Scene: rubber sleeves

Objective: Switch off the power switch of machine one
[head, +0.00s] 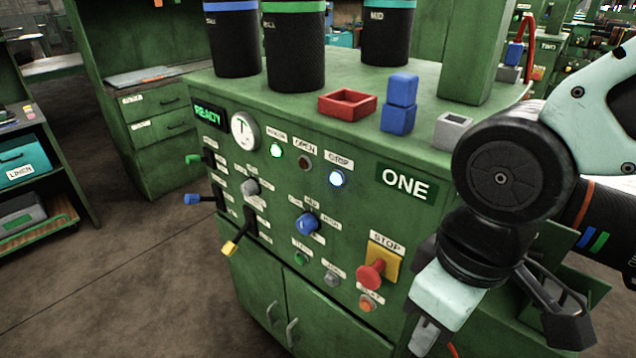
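Machine one is the green cabinet with the ONE sign (406,185). Its front panel carries a green-tipped lever (194,160), a blue-tipped lever (193,199) and a yellow-tipped lever (232,246) at the left. A grey knob (251,187) and a blue knob (307,223) sit further right. The small labels are too blurred for me to tell which control is the power switch. The READY display (208,115) is lit green. My gripper (497,335) is at the lower right, in front of the panel's right side and apart from the levers. Its fingers look spread and empty.
A red stop button (370,275) on a yellow plate is close left of my gripper. The floor (110,265) left of the machine is clear.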

